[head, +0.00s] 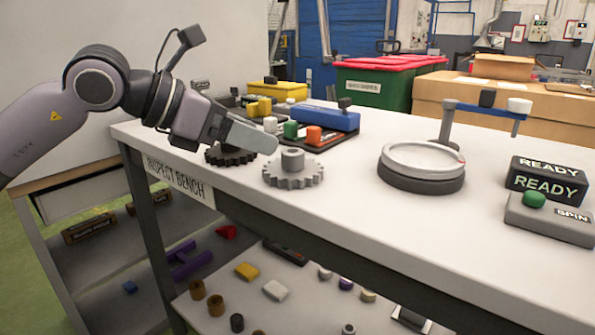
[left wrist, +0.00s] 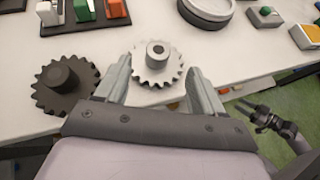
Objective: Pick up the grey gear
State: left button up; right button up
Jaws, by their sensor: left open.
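The grey gear (head: 293,178) lies flat on the bench top near its front edge, with a raised round hub. My left gripper (head: 262,139) is open and empty, just above and to the left of the gear in the head view. In the left wrist view the gear (left wrist: 157,75) shows between and slightly beyond the two spread fingers of the left gripper (left wrist: 159,70). A darker gear (head: 230,156) lies beside it to the left. My right gripper (left wrist: 266,117) shows small at the right of the left wrist view, away from the bench; its jaws are unclear.
Behind the gears is a dark tray with white, green and orange blocks (head: 314,136) and a blue box (head: 326,117). A round turntable (head: 421,180) stands to the right, with READY boxes (head: 546,182) and a SPIN button box (head: 550,220) beyond. Bench between gear and turntable is clear.

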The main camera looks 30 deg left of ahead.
aim_at(289, 151)
pick_arm(q)
jog(key=shift+w+d+p, duration=0.15)
jog(key=shift+w+p, duration=0.1)
jog(key=shift+p, duration=0.05)
jog(key=shift+w+d+f, duration=0.1)
jog(key=shift+w+f, duration=0.1)
jog(key=shift+f, duration=0.1)
jog(key=shift+w+d+f+p, duration=0.1)
jog(key=shift+w+p, duration=0.2)
jog(key=shift+p, duration=0.4)
jog(key=p+x, duration=0.2)
jog(key=x, duration=0.1)
jog(key=shift+w+f, duration=0.2)
jog(key=shift+f, duration=0.1)
jog(key=shift+w+d+f, duration=0.15)
jog(key=shift+w+f, duration=0.2)
pick_arm(e)
jog(key=shift+s+d+f+m+g+h, duration=0.1)
jog(key=shift+s+d+h, duration=0.15)
jog(key=shift+d, duration=0.3)
jog(key=shift+s+d+f+m+g+h, duration=0.1)
jog(key=shift+s+d+h, duration=0.15)
jog(key=shift+d, duration=0.3)
jog(key=shift+s+d+f+m+g+h, duration=0.15)
jog(key=shift+d+h, duration=0.15)
jog(key=shift+d, duration=0.25)
pick_arm(q)
grip_shut()
jog(key=shift+r, duration=0.1)
